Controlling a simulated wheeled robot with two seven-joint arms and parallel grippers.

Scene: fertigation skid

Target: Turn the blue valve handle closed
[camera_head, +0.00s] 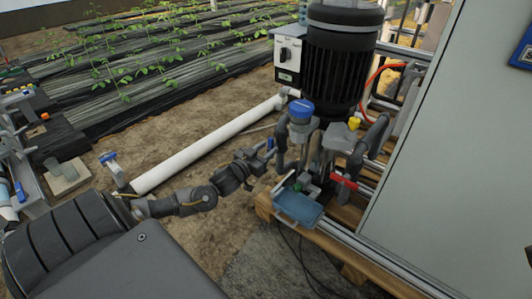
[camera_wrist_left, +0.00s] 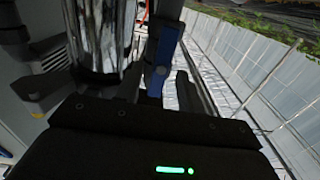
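The blue valve handle (camera_wrist_left: 166,50) is a flat blue lever, standing upright in the left wrist view beside a shiny metal cylinder. In the head view a small bit of blue (camera_head: 270,145) at the tip of my left gripper appears to be the same handle. My left gripper (camera_head: 262,158) reaches in from the left at the pump. In the wrist view its dark fingers (camera_wrist_left: 158,92) look apart, with the handle's lower end between or just beyond them. Contact cannot be made out. My right gripper is not in view.
A black motor (camera_head: 343,60) stands behind the valves. A red lever (camera_head: 343,181) and a light-blue tray (camera_head: 298,208) are close to the right of my gripper. A grey cabinet (camera_head: 435,150) fills the right. A white pipe (camera_head: 205,145) runs along the soil; another blue-handled valve (camera_head: 108,158) is left.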

